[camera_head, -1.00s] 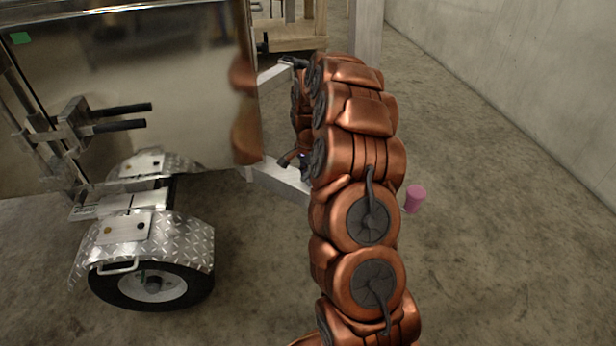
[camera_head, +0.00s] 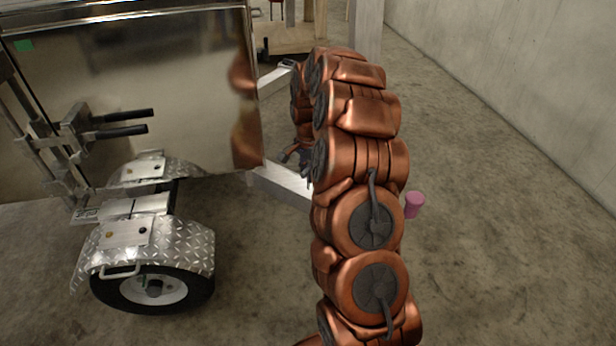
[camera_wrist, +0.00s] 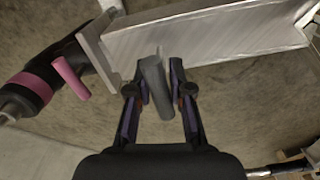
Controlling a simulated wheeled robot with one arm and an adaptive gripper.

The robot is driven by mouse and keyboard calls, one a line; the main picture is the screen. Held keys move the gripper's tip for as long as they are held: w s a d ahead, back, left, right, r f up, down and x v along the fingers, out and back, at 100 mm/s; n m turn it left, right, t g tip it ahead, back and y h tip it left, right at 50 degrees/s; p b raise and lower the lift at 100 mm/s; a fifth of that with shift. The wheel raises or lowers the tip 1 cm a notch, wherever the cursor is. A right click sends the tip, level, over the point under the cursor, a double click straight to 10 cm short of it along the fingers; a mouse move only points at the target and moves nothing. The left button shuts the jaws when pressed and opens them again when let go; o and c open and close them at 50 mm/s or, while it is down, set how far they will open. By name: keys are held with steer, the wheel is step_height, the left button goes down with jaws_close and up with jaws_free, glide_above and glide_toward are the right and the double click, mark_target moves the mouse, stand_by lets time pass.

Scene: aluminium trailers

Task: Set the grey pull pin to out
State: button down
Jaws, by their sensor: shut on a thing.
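The grey pull pin (camera_wrist: 155,86) is a short grey cylinder in the middle of the wrist view, beside the lower edge of an aluminium beam (camera_wrist: 205,38). My gripper (camera_wrist: 158,92) has its two dark fingers on either side of the pin and is shut on it. Whether the pin is in or out is hard to tell. In the head view my gripper (camera_head: 296,155) is mostly hidden behind my copper arm, near the trailer's drawbar (camera_head: 280,182); the pin cannot be made out there.
A pink cylinder (camera_wrist: 71,77) and a black part with a pink band (camera_wrist: 30,90) sit left of the beam. The pink piece (camera_head: 414,204) shows right of my arm. The shiny trailer box (camera_head: 130,80) and wheel (camera_head: 153,290) stand left. Open floor lies right.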

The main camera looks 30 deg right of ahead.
mark_target(308, 167)
steer(key=shift+w+r, duration=0.1)
steer(key=shift+r, duration=0.1)
steer(key=c, duration=1.3)
jaws_free()
steer(key=shift+r, duration=0.1)
steer(key=shift+o, duration=0.8)
step_height(308, 167, up, 11)
steer(key=shift+f, duration=0.1)
steer(key=shift+r, duration=0.5)
